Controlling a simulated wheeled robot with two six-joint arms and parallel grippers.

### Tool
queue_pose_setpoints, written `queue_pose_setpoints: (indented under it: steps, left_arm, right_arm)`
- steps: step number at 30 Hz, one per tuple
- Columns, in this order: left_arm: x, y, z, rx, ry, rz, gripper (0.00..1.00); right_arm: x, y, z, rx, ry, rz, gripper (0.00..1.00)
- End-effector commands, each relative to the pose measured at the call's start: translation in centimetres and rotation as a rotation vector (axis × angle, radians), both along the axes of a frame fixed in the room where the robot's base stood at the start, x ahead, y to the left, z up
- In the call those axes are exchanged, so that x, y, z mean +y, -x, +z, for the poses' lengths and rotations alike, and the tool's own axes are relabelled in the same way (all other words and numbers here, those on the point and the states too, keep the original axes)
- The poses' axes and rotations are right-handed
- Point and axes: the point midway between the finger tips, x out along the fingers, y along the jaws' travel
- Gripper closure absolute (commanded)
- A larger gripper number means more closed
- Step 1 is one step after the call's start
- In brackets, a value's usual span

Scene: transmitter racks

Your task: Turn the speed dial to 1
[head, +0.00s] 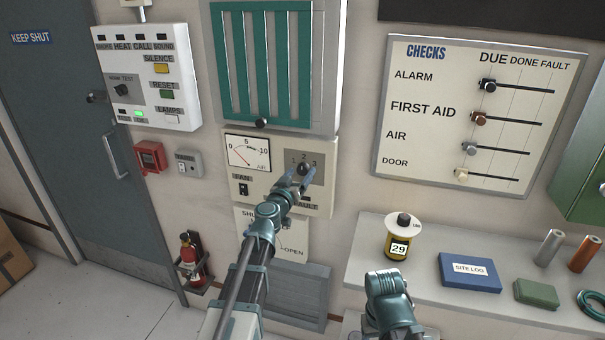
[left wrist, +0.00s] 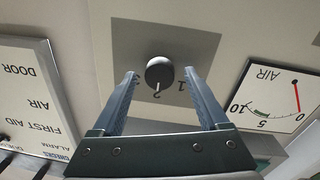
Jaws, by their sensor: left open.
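The speed dial (head: 303,168) is a dark round knob on a grey square of the cream fan panel (head: 243,205), with figures 1, 2 and 3 around it in the head view. In the left wrist view the dial (left wrist: 159,71) appears upside down, and its white pointer line points roughly toward the 2. In the left wrist view the gripper (left wrist: 161,76) shows gaps between both fingers and the knob. My right gripper is not in view.
An air gauge (head: 248,153) and a fan switch (head: 243,188) sit left of the dial. A teal louvre (head: 262,65) with a black knob is above.

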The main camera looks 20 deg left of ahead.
Motion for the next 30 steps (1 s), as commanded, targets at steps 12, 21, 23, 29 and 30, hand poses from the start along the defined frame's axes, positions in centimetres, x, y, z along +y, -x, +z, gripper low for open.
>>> queue_pose_setpoints:
  steps: [12,21,23,29,30]
  left_arm:
    - [0.02,-0.15,0.0,0.0,0.0,0.001,0.48]
    - [0.02,-0.14,0.0,0.0,0.0,0.0,1.0]
    - [0.01,-0.14,0.01,0.0,0.0,0.0,1.0]
    - [0.01,-0.14,-0.03,0.001,0.021,0.0,1.0]
    - [0.01,-0.14,-0.04,0.001,0.033,0.0,1.0]
  right_arm:
    - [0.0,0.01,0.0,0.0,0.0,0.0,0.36]
    - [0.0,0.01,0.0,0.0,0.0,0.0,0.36]
    - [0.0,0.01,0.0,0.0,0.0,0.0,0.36]
    - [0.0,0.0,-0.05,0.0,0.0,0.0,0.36]
    - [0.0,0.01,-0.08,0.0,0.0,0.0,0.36]
